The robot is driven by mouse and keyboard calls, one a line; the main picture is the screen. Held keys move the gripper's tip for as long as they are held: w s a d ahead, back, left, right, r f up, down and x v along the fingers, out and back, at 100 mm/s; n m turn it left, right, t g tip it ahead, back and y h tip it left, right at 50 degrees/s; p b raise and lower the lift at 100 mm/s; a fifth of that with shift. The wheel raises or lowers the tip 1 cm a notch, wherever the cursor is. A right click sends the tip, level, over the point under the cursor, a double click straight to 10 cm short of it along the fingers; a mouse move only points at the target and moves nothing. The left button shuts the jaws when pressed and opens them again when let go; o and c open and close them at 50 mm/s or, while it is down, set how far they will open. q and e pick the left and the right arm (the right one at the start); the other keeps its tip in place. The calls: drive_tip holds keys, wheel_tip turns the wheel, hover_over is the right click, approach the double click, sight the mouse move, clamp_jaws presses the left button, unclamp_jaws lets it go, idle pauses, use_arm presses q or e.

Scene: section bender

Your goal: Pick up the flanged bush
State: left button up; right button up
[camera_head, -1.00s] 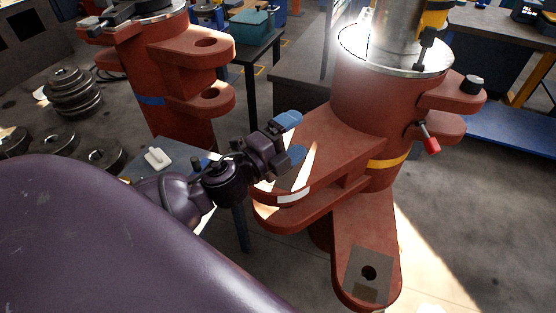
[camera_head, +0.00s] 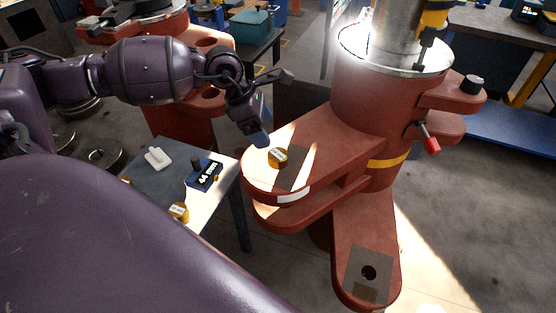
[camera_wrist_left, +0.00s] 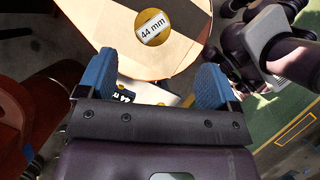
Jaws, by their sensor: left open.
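My right gripper is not in view.
A small grey table (camera_head: 168,178) at left holds a blue block labelled "44 mm" (camera_head: 205,174), another brass piece (camera_head: 179,212) and a white item (camera_head: 157,157). A lower red arm (camera_head: 367,235) with a hole juts forward. The large red column (camera_head: 375,105) stands behind right.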

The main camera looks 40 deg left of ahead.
sight(277, 154)
use_arm(q)
drive_tip(key=shift+y, duration=0.3)
drive_tip(key=x, duration=1)
drive_tip(key=shift+w+a+f+b, duration=0.1)
drive_tip(key=shift+a+f+b, duration=0.2)
drive_tip(key=shift+b, duration=0.1)
